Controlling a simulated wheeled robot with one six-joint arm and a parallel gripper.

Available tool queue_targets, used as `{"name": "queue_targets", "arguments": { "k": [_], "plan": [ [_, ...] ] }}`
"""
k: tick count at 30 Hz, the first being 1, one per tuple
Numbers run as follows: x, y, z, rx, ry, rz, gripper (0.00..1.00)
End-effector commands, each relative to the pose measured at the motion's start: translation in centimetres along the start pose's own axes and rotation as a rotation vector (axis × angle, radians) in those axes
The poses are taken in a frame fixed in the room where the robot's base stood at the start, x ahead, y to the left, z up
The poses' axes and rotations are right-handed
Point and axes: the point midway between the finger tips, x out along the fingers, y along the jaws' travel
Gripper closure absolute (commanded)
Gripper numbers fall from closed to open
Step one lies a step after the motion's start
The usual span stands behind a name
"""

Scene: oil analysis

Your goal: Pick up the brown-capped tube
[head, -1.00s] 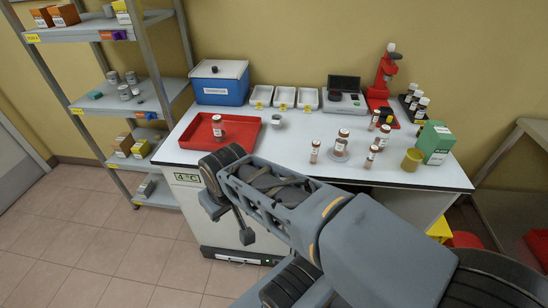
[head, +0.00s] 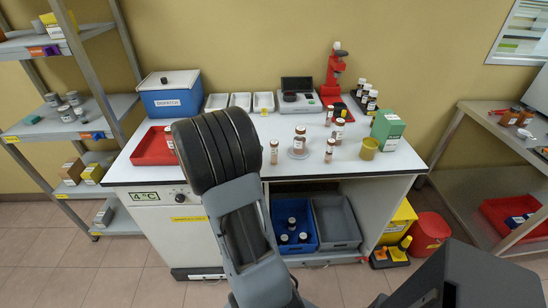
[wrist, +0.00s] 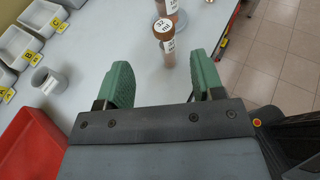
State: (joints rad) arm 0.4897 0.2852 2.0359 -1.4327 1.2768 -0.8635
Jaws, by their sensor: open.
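My gripper (wrist: 160,60) is open, its two green fingers apart with nothing held between them. In the wrist view a brown-capped tube (wrist: 163,32) with a white label stands upright just beyond the gap between the fingertips. It appears to be the slim tube (head: 274,152) at the table's front in the head view. Behind it in the wrist view, a larger labelled bottle (wrist: 168,6) stands on a round base. That bottle also shows in the head view (head: 300,141). In the head view my arm hides the gripper.
More brown-capped tubes (head: 329,150) stand to the right, near a green box (head: 388,129) and yellow cup (head: 369,148). A red tray (head: 150,148) lies left, partly hidden by my arm. White trays (head: 240,101) and a blue box (head: 170,94) stand behind.

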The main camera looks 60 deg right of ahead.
Motion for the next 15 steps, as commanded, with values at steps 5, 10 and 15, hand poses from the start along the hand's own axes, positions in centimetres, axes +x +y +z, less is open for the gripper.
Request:
{"name": "queue_targets", "arguments": {
  "k": [5, 10, 15],
  "plan": [
    [3.3, -0.1, 0.0, 0.0, 0.0, -0.004, 0.38],
    [5.4, -0.1, 0.0, 0.002, 0.001, -0.001, 0.38],
    [6.2, -0.1, 0.0, 0.002, 0.001, 0.0, 0.38]
  ]
}}
